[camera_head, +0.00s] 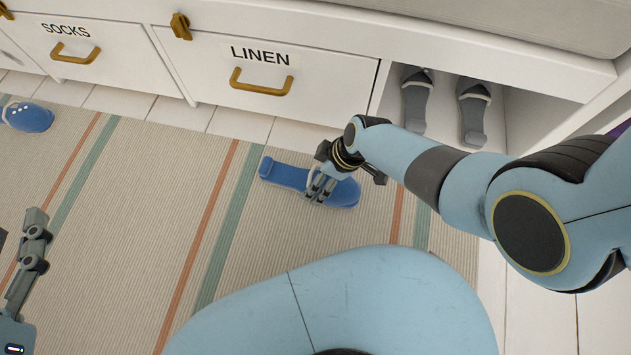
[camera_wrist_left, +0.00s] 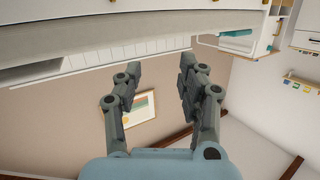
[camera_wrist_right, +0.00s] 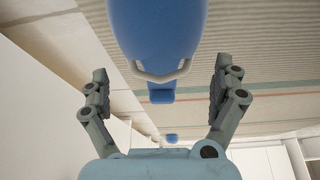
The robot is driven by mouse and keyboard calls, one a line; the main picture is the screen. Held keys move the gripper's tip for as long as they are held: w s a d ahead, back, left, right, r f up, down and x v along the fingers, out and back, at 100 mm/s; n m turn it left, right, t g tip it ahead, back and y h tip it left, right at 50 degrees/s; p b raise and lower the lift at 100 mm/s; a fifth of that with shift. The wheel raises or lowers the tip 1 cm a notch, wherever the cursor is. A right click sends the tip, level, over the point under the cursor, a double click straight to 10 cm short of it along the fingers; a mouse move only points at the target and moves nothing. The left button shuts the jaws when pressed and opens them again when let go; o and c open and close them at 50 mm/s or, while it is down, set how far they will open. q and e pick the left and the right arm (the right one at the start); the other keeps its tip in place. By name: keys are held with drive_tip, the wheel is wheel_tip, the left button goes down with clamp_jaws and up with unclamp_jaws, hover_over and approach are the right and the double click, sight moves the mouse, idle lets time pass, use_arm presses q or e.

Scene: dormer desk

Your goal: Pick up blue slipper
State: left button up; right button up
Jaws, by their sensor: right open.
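A blue slipper (camera_head: 285,173) with a pale strap lies on the striped rug below the linen drawer. My right gripper (camera_head: 318,190) is over its right half and hides part of it. In the right wrist view the slipper (camera_wrist_right: 155,28) stands large between and beyond the open fingers, which show a gap on both sides of it. A second blue slipper (camera_head: 28,116) lies on the rug at the far left; it also shows small in the right wrist view (camera_wrist_right: 172,138). My left gripper (camera_wrist_left: 160,88) is open and empty, away from both slippers.
Grey slippers (camera_head: 415,105) stand in an open cubby at the upper right. White drawers (camera_head: 265,115) with brass handles, labelled socks and linen, line the back. The striped rug (camera_head: 150,190) is clear between the blue slippers.

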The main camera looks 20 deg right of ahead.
drive_tip(key=b+x, duration=0.2)
drive_tip(key=shift+a+f, duration=0.1)
drive_tip(key=shift+f, duration=0.3)
use_arm(q)
drive_tip(key=w+r+m+t+h, duration=0.1)
drive_tip(key=w+r+t, duration=0.1)
drive_tip(key=r, duration=0.5)
drive_tip(key=w+d+r+t+h, duration=0.1)
drive_tip(key=w+r+t, duration=0.2)
drive_tip(key=r, duration=0.4)
drive_tip(key=shift+d+r+m+t, duration=0.2)
drive_tip(key=shift+d+m+t, duration=0.15)
drive_tip(key=shift+t, duration=0.55)
use_arm(e)
drive_tip(key=c, duration=1.4)
